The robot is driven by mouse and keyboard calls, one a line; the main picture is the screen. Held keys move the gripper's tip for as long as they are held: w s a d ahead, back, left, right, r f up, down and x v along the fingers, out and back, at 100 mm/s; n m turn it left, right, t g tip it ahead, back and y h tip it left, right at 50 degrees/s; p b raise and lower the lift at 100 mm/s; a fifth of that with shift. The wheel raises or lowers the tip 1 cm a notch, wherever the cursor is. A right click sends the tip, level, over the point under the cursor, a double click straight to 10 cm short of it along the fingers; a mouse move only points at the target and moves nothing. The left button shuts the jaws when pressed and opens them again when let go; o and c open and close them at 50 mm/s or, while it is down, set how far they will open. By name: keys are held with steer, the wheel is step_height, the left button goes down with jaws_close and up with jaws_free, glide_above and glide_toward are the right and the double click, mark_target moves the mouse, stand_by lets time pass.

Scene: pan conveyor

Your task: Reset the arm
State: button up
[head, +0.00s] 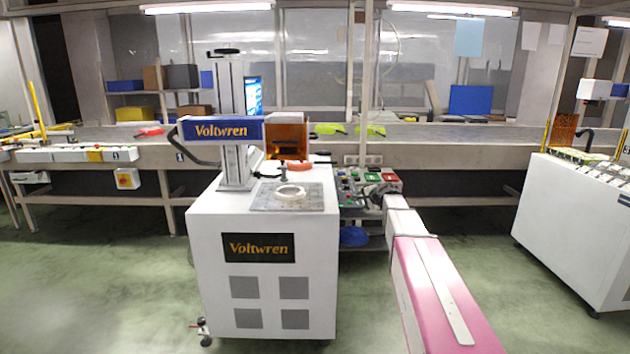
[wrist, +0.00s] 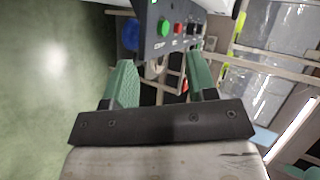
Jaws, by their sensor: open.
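My gripper (wrist: 160,62) shows in the wrist view with two green fingers spread apart and nothing between them. A dark control box (wrist: 170,22) with green and red buttons is just beyond the fingertips. I cannot tell whether the fingers touch it. In the head view my pink and white arm reaches forward from the lower right to the control box (head: 352,190), beside the white Voltwren machine. The gripper's fingers are hard to make out there against the box.
The Voltwren machine (head: 262,270) stands left of my arm, with a pale ring (head: 290,192) on its plate (head: 262,203). A long bench (head: 445,155) runs behind. Another white cabinet (head: 575,230) stands at the right.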

steer(key=s+a+f+n+g+h, duration=0.1)
steer(key=s+f+n+g, duration=0.1)
steer(key=s+f, duration=0.45)
steer(key=s+a+f+n+g, duration=0.2)
steer(key=s+f+n, duration=0.1)
steer(key=s, duration=0.7)
steer(key=s+a+f+n+g+h, duration=0.1)
steer(key=s+f+n+g, duration=0.1)
steer(key=s+f, duration=0.45)
steer(key=s+d+f+n+g+h, duration=0.1)
steer(key=s+f+n+g+h, duration=0.1)
steer(key=s, duration=0.8)
steer(key=s+d+f+n+g+h, duration=0.1)
steer(key=s+n+g, duration=0.1)
steer(key=s, duration=0.8)
steer(key=shift+f+n+g+h, duration=0.4)
